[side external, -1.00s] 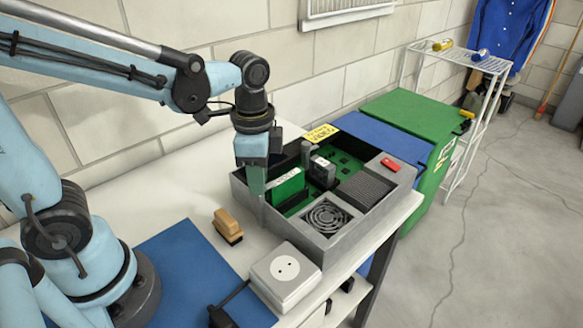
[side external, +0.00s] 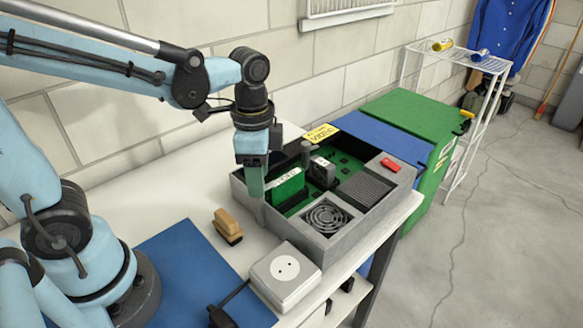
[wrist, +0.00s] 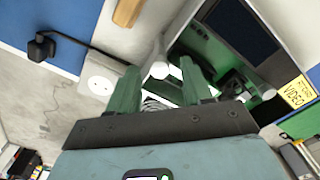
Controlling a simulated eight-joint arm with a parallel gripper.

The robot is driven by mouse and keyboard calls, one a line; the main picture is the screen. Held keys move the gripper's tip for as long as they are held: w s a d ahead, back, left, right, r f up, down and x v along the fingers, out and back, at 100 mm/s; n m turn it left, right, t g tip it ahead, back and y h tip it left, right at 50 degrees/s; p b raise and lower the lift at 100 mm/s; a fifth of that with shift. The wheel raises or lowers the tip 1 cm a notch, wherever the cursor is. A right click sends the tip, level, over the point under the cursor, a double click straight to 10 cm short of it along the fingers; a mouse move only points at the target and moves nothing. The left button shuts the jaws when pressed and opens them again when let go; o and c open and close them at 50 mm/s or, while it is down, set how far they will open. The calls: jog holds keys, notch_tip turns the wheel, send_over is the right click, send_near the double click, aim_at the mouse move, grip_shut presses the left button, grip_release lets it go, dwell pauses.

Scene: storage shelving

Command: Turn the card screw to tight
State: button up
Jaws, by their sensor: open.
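My gripper (side external: 257,196) points down at the left wall of an open grey case (side external: 343,230), left of a green card (side external: 288,188) with a white top edge. In the wrist view, my gripper's green fingers (wrist: 160,82) are apart. A pale round knob-like piece (wrist: 159,70) shows between their tips; it may be the card screw, but I cannot tell for sure. Its turn position cannot be read. In the side external view my fingers and the case wall hide that spot. I see no clear contact between fingers and knob.
The case also holds a fan (side external: 327,217), a dark ribbed block (side external: 363,189) and a grey post (side external: 306,153). A red piece (side external: 390,164) lies on its rim. A wooden-backed brush (side external: 228,223) and a white socket box (side external: 286,274) stand nearby. Blue mat (side external: 190,262) lies left.

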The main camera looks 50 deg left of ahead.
notch_tip(320, 180, up, 12)
jog(key=shift+f, duration=0.2)
dwell(0.4)
jog(key=shift+f, duration=0.1)
jog(key=a+f+n+t, duration=0.3)
jog(key=f+n+t, duration=0.4)
jog(key=f+n, duration=0.1)
jog(key=shift+s+a+f+n, duration=0.25)
jog(key=shift+s+n, duration=0.1)
jog(key=shift+n, duration=0.25)
jog(key=shift+r, duration=0.15)
dwell(0.3)
